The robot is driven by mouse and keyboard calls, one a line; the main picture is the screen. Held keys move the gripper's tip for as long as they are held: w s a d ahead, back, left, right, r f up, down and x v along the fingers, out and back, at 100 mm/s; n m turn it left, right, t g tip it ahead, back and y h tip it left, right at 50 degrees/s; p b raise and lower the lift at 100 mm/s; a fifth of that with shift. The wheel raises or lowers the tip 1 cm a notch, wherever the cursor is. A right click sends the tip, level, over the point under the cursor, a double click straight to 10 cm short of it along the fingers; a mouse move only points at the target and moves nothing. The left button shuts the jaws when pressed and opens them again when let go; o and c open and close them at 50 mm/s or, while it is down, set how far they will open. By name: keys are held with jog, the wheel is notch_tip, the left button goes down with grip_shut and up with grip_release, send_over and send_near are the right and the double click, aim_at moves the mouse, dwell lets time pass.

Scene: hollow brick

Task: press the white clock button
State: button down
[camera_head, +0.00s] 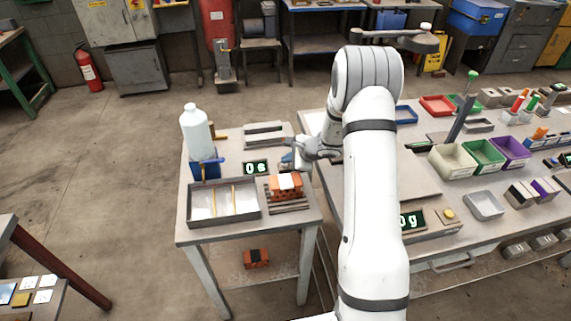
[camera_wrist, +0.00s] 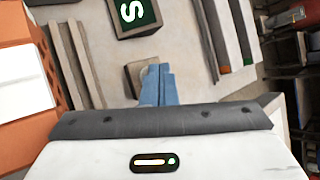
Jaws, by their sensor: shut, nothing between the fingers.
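The clock display (camera_head: 256,168), a dark box with white digits that look like "0s", stands on the small table. In the wrist view the same display (camera_wrist: 135,14) shows at the top. In the head view the button is not clearly visible.
An orange brick (camera_head: 284,184) sits on a slatted rack, close to my gripper's left in the wrist view. A grey tray (camera_head: 190,216), white bottle (camera_head: 196,132) and grey slotted bars (camera_head: 264,130) share the small table. The larger bench (camera_head: 427,181) stands at right.

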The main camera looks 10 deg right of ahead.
aim_at(287, 165)
jog(key=shift+r, duration=0.75)
jog(key=shift+r+p, duration=1.5)
jog(key=shift+r, duration=1.1)
